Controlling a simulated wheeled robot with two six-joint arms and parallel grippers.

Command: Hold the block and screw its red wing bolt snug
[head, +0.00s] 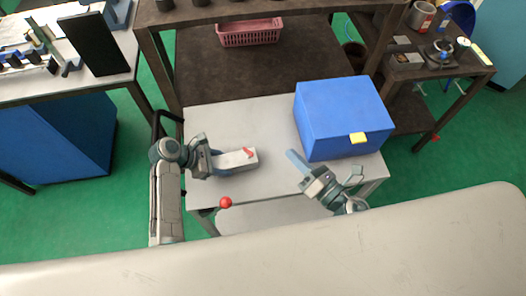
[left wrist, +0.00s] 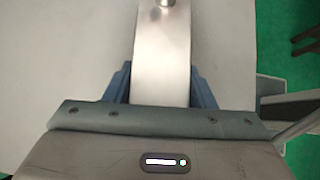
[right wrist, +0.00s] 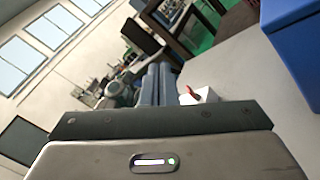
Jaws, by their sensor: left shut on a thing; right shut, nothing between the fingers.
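The block (head: 230,161) is a pale grey bar lying along the table, reaching right from my left gripper. My left gripper (head: 215,162) is shut on the block's left part; in the left wrist view the block (left wrist: 162,60) runs between the blue fingers. The red wing bolt (head: 248,153) sits at the block's right end, and it also shows in the right wrist view (right wrist: 192,92). How deep it is screwed in cannot be told. My right gripper (head: 292,156) is shut and empty, to the right of the bolt and apart from it.
A blue box (head: 335,115) with a yellow tab stands on the grey table (head: 265,118) at the right, close to my right gripper. A red ball (head: 225,202) shows at the table's front edge. A pink basket (head: 250,33) is on the brown bench behind. Table space behind the block is clear.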

